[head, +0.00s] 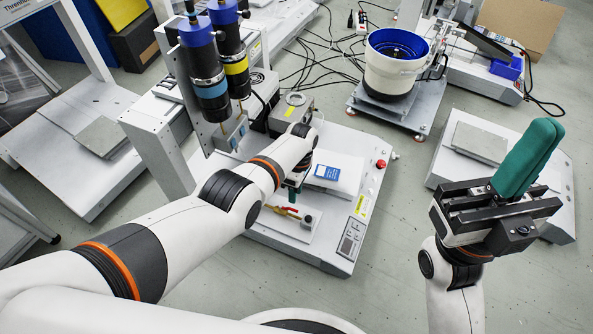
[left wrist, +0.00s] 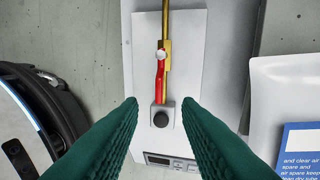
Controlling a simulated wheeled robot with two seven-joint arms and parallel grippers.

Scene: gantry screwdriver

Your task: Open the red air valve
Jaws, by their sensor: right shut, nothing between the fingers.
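The red air valve's lever (head: 283,210) sits on a brass pipe on a light plate at the front of the gantry machine. In the left wrist view the red lever (left wrist: 160,82) lies roughly in line with the brass pipe (left wrist: 167,28). A grey block with a black knob (left wrist: 161,119) is at the lever's near end. My left gripper (left wrist: 159,105) is open, with its green fingers on either side of the valve line and nothing between them touching. In the head view its arm partly hides it. My right gripper (head: 550,132) is shut and empty, far right.
A white box with a blue label (head: 327,173) stands beside the valve. A red button (head: 381,163) and a control panel (head: 351,239) are on the machine base. Two screwdriver cylinders (head: 208,80) rise behind. A white bowl feeder (head: 394,75) stands further back.

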